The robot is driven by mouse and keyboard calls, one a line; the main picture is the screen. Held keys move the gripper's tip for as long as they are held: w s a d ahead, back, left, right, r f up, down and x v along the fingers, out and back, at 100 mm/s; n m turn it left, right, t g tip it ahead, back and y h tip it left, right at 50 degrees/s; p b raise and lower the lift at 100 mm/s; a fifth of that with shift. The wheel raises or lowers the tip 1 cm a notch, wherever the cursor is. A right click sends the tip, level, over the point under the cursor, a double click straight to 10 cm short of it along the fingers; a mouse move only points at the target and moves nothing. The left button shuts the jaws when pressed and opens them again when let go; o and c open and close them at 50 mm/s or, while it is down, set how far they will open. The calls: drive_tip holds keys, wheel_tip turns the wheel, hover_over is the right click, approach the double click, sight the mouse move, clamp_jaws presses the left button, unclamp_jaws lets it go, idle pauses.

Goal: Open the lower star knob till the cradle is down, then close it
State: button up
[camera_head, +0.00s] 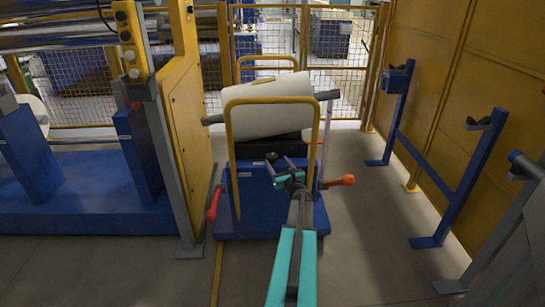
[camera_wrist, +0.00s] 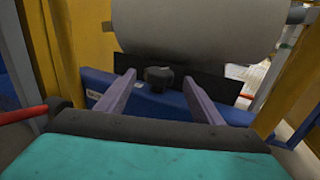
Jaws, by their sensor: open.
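A dark star knob (camera_head: 271,157) is on the blue trolley (camera_head: 250,205), below the white film roll (camera_head: 265,110). In the wrist view the knob (camera_wrist: 158,76) sits between my two purple fingertips, with a visible gap on both sides. My gripper (camera_head: 280,164) is open in front of it. The black cradle (camera_head: 285,145) is under the roll, which lies on it slightly tilted; the cradle also shows in the wrist view (camera_wrist: 215,90). Only one knob can be made out, and my gripper hides part of the trolley.
The trolley has yellow hoop rails (camera_head: 230,140), a red lever (camera_head: 214,202) at left and an orange-red handle (camera_head: 340,181) at right. A yellow machine post (camera_head: 190,130) stands close at left. Blue stands (camera_head: 450,190) line the right wall. Floor between them is clear.

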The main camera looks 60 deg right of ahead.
sight(274, 158)
drive_tip(key=shift+x, duration=3.4)
drive_tip(key=c, duration=1)
drive_tip(key=shift+c, duration=0.2)
